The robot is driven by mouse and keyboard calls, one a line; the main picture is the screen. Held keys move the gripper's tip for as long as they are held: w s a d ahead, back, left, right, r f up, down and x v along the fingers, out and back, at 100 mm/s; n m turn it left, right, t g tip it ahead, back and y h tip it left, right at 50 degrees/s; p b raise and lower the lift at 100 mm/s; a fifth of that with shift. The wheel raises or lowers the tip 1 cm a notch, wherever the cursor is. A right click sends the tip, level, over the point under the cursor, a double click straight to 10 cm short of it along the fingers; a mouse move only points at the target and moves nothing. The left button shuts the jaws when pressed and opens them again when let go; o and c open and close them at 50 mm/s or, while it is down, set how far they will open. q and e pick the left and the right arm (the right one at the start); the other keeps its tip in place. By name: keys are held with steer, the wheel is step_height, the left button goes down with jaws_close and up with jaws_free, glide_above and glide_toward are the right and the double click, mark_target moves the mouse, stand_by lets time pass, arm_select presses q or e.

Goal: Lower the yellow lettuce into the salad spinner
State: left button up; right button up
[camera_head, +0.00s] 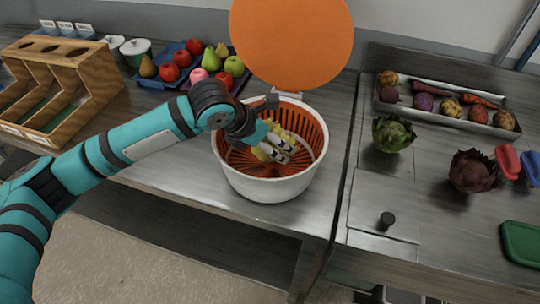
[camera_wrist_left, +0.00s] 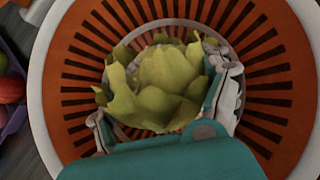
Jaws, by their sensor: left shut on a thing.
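The salad spinner (camera_head: 268,188) is a white bowl with an orange slotted basket, standing open on the metal counter. Its round orange lid (camera_head: 292,40) stands raised behind it. My left gripper (camera_head: 279,150) reaches into the spinner's opening from the upper left and is shut on the yellow lettuce (camera_head: 262,154). In the left wrist view, the yellow-green lettuce (camera_wrist_left: 165,80) sits between the fingers, with the orange basket (camera_wrist_left: 275,85) around and below it. I cannot tell whether the lettuce touches the basket floor. My right gripper is not in view.
A blue tray of fruit (camera_head: 142,80) stands behind left, near a wooden rack (camera_head: 90,85). At right are a green head (camera_head: 393,133), a dark red head (camera_head: 472,171), a vegetable tray (camera_head: 440,110) and a green board (camera_head: 520,243).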

arm_select(q)
steer(key=shift+f, duration=0.4)
stand_by(0.6)
steer(key=o, duration=1.1)
steer(key=shift+o, duration=0.2)
steer(key=v, duration=1.2)
